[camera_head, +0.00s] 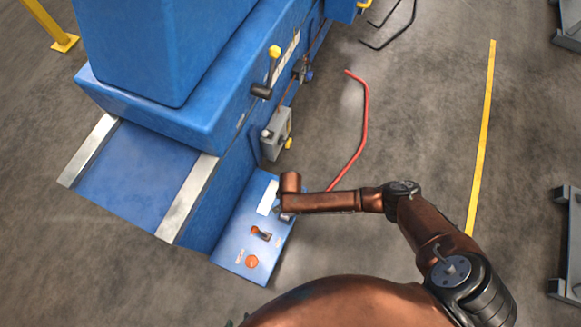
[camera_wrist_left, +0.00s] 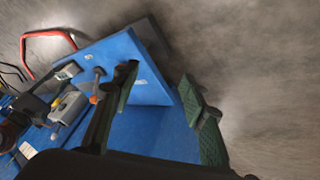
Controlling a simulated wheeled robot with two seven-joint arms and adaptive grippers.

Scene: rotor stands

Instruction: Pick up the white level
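I cannot make out a white level for certain in either view. A blue control panel (camera_head: 228,252) in the head view carries a white plate (camera_head: 268,197), a small lever (camera_head: 261,234) and a red button (camera_head: 251,261). Dark green tips of my left gripper (camera_head: 237,321) just show at the bottom edge of the head view. In the left wrist view the left gripper (camera_wrist_left: 160,94) has its fingers wide apart, with nothing held and blue machine surfaces beyond them. A copper arm ends over the panel; no fingers show at its end.
A blue machine (camera_head: 160,50) with metal rails fills the left of the head view. A grey box (camera_head: 276,134), a yellow-knobbed lever (camera_head: 273,66) and a red hose (camera_head: 364,115) are beside it. Grey floor is clear toward the yellow line (camera_head: 483,130).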

